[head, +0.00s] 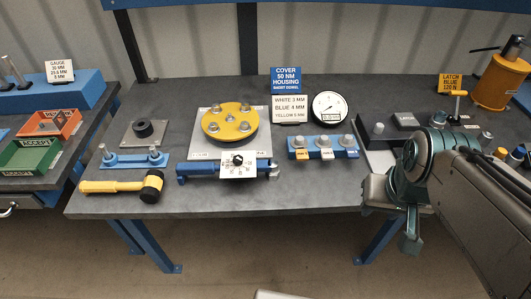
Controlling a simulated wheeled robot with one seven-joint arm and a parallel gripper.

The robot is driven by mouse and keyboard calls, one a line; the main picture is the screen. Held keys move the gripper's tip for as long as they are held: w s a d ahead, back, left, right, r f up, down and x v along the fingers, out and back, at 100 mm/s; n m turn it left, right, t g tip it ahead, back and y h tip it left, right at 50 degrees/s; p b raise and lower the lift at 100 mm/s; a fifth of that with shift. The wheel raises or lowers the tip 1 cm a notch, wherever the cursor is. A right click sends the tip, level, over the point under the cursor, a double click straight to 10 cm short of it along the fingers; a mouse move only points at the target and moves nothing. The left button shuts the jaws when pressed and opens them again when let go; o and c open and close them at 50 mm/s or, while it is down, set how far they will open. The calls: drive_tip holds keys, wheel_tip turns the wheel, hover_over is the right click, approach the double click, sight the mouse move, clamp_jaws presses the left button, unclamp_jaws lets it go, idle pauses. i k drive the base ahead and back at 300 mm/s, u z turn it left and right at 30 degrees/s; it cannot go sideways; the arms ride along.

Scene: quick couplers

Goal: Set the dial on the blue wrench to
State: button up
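The blue wrench (200,172) lies across the front middle of the grey workbench, its head at the right end. A white dial plate (238,165) with a black knob (238,159) and small marks sits on it. The marks and the setting are too small to read. My gripper (410,243) hangs at the right, beyond the bench's front edge, well apart from the wrench. Its fingers are too small and turned away to show whether they are open. A blue sign (286,80) reads "COVER 50 NM HOUSING SHORT DOWEL".
A yellow flanged disc (230,122) on a pale plate stands behind the wrench. A yellow mallet (115,187) lies left. A blue block with several studs (322,148) stands right. A round gauge (329,107) stands behind it. My arm covers the bench's right front.

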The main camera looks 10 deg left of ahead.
sight(238, 160)
drive_tip(key=z, duration=0.25)
drive_tip(key=k, duration=0.5)
drive_tip(key=u, duration=0.75)
drive_tip(key=i, duration=0.65)
drive_tip(key=u, duration=0.55)
